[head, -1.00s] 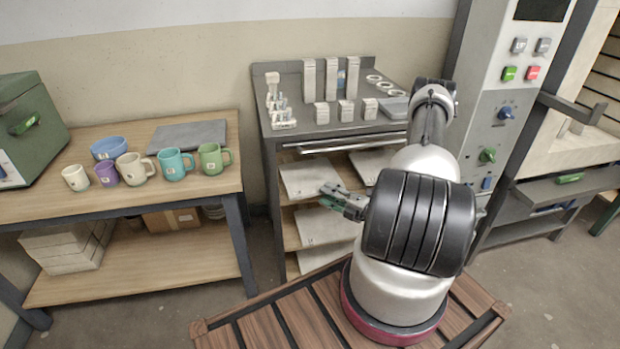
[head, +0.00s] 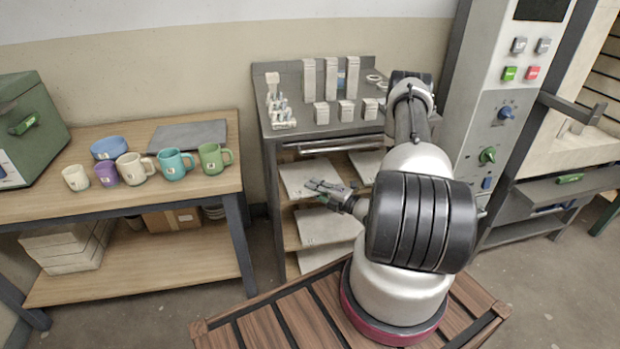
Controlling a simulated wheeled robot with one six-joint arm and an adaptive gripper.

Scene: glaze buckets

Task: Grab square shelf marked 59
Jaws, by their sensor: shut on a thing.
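Pale square shelves lie in the open rack under the grey-topped bench. One is at the upper left (head: 303,171), one at the upper right (head: 366,162) and another lower down (head: 318,228). No number is legible on them at this size. My gripper (head: 318,186) is at the front edge of the upper-left square shelf and is shut on it. The fingers cover part of that edge. My arm hides the right side of the rack.
The bench (head: 300,133) above carries white blocks and posts. A wooden table (head: 205,187) with several mugs stands left. A tall control cabinet (head: 487,130) stands right of my arm. Floor shows between table and rack.

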